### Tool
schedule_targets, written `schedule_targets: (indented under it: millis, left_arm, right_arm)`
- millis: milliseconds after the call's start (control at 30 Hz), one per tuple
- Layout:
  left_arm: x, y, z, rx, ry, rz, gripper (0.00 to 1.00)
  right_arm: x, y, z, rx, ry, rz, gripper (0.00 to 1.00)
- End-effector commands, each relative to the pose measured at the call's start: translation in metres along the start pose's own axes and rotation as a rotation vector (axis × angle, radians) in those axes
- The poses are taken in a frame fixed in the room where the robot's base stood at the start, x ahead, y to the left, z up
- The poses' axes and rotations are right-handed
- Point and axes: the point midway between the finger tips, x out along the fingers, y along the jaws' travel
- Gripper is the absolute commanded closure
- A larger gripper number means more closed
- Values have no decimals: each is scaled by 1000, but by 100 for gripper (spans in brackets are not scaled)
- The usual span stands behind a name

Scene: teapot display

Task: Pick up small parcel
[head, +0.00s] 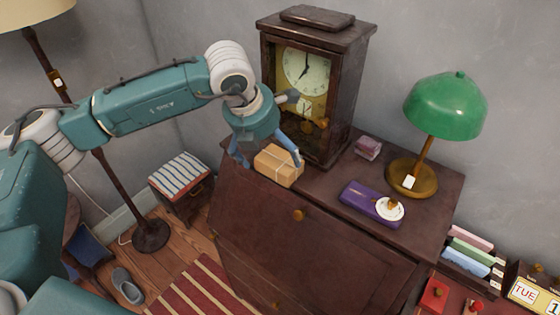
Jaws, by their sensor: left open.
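The small parcel (279,166) is a tan box tied with light string. It sits on the top of the dark wooden cabinet (325,187), near its left front edge and in front of the clock. My left gripper (267,160) is open, with its blue fingers pointing down. One finger shows at the left of the parcel and the other at its right, over its upper right edge. I cannot tell whether the fingers touch it. My right gripper is not in view.
A dark wooden clock (312,85) stands close behind the parcel. To the right are a purple box (362,197), a small pink stack (368,147) and a green-shaded lamp (445,105). A striped stool (180,172) and a floor lamp stand at the left.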

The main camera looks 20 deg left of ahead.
Motion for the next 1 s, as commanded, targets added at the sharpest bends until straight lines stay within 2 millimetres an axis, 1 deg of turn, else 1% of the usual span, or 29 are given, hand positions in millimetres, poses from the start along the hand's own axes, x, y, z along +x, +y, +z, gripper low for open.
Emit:
schedule_targets:
  millis: [33,100,200,300,400,600,667,700,767,800,900,1000]
  left_arm:
    - [2,-1,0,1,4,0,0]
    - [11,-3,0,2,7,-1,0]
    - [27,-5,-1,0,5,0,0]
    - [41,-5,-1,0,3,0,0]
    - [47,-4,-1,0,1,0,0]
    - [49,-4,-1,0,0,0,0]
    - [49,-4,-1,0,0,0,10]
    - [49,-4,-1,0,0,0,18]
    - [48,-4,-1,0,0,0,30]
    - [48,-4,-1,0,0,0,38]
    - [48,-4,-1,0,1,0,57]
    - [48,-4,-1,1,-1,0,57]
  right_arm:
    - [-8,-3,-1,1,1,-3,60]
    - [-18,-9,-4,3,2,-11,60]
    - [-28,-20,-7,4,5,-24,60]
    - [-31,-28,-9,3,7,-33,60]
    - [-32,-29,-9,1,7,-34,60]
    - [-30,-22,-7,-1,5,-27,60]
    - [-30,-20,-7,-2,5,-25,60]
    - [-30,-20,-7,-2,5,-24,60]
    - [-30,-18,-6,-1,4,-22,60]
    - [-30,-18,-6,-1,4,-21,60]
    - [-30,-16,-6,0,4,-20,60]
    - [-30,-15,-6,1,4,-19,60]
